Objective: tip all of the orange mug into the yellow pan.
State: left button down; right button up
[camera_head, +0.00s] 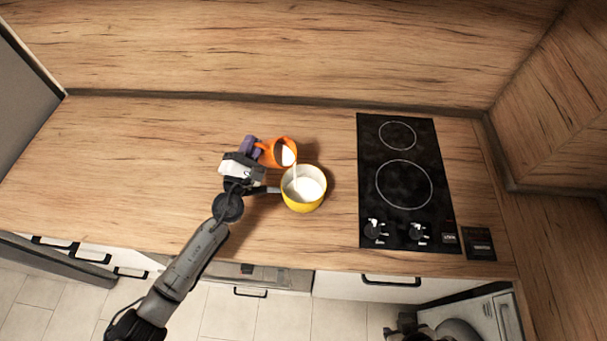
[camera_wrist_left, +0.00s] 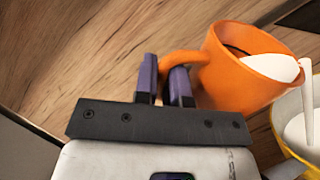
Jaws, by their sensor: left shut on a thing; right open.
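The orange mug (camera_head: 274,153) is tilted to the right above the far side of the yellow pan (camera_head: 303,200). A white stream runs from its rim into the pan, where white liquid shows. My left gripper (camera_head: 251,146) is shut on the mug's handle. In the left wrist view the purple fingers (camera_wrist_left: 164,82) close around the handle, the orange mug (camera_wrist_left: 232,78) still holds white liquid near its lip, and part of the yellow pan (camera_wrist_left: 292,150) shows at lower right. The right gripper is not clearly in view; only a dark piece shows at the head view's bottom edge.
A black two-ring hob (camera_head: 400,205) lies to the right of the pan, with a gap between. The pan's handle (camera_head: 266,190) points left, close to my left wrist. The wooden counter (camera_head: 120,165) is clear on the left. The splashback (camera_head: 280,50) rises behind.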

aim_at(273, 145)
pick_arm(q)
jog(key=shift+d+m, duration=0.1)
jog(key=shift+m, duration=0.2)
jog(key=shift+s+d+r+m, duration=0.15)
jog(key=shift+r+m, duration=0.2)
jog(key=shift+m, duration=0.05)
jog(key=shift+d+r+m+h, duration=0.2)
jog(key=shift+m+h, duration=0.1)
jog(key=shift+h, duration=0.1)
jog(key=shift+s+d+r+m+h, duration=0.25)
jog(key=shift+r+m+h, duration=0.2)
jog(key=shift+m, duration=0.45)
jog(key=shift+s+d+r+m+t+h, duration=0.15)
jog(key=shift+d+r+m+t+h, duration=0.15)
jog(key=shift+m, duration=0.3)
dwell(0.4)
jog(key=shift+s+d+r+m+h, duration=0.25)
jog(key=shift+s+d+m+h, duration=0.1)
jog(key=shift+d+m, duration=0.15)
jog(key=shift+s+d+r+m+p, duration=0.25)
jog(key=shift+s+d+m+p, duration=0.05)
jog(key=shift+d+m+p, duration=0.35)
jog(key=shift+s+d+r+m+h+p, duration=0.15)
jog(key=shift+d+m+h+p, duration=0.1)
jog(key=shift+m+h, duration=0.25)
jog(key=shift+s+d+r+m+h+p, duration=0.15)
jog(key=shift+d+m+h, duration=0.15)
jog(key=shift+m, duration=0.25)
